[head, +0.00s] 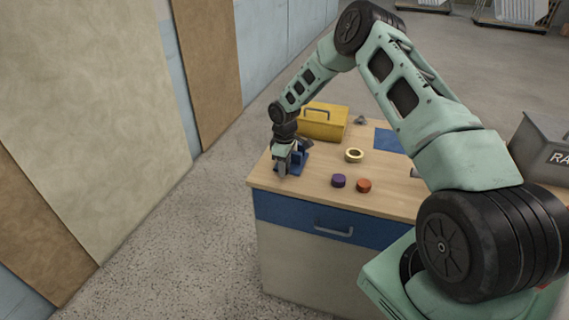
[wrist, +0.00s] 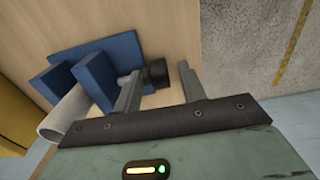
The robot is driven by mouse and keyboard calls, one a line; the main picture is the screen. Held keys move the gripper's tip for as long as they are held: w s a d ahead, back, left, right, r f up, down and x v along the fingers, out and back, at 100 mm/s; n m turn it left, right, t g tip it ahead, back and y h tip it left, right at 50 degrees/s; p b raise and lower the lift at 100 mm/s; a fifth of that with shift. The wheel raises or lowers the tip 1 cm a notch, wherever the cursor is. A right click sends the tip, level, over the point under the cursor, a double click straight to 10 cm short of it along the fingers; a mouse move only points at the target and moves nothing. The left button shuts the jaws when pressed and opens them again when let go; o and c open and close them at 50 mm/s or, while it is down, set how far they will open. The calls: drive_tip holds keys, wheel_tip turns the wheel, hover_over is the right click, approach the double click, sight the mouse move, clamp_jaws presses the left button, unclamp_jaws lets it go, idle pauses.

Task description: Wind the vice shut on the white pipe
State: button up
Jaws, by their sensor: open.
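The blue vice (wrist: 109,57) stands on the wooden bench top, and in the head view it (head: 300,158) is partly hidden by my gripper at the bench's left end. The white pipe (wrist: 66,113) shows its open end and appears to lie between the two upright blue jaws. A grey screw runs from the vice to a black knob (wrist: 156,73). My gripper (wrist: 158,77) is open, with one finger on each side of the knob; I cannot tell whether either finger touches it. In the head view my gripper (head: 282,160) points down at the vice.
A yellow toolbox (head: 322,124) stands behind the vice. A tape roll (head: 354,155), a purple cylinder (head: 338,180) and an orange one (head: 364,186) lie to the right. The bench's (head: 300,183) left edge is close to the vice. A grey bin (head: 545,150) stands far right.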

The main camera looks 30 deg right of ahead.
drive_tip(key=shift+f, duration=0.3)
drive_tip(key=c, duration=0.8)
drive_tip(key=shift+s+f, duration=0.15)
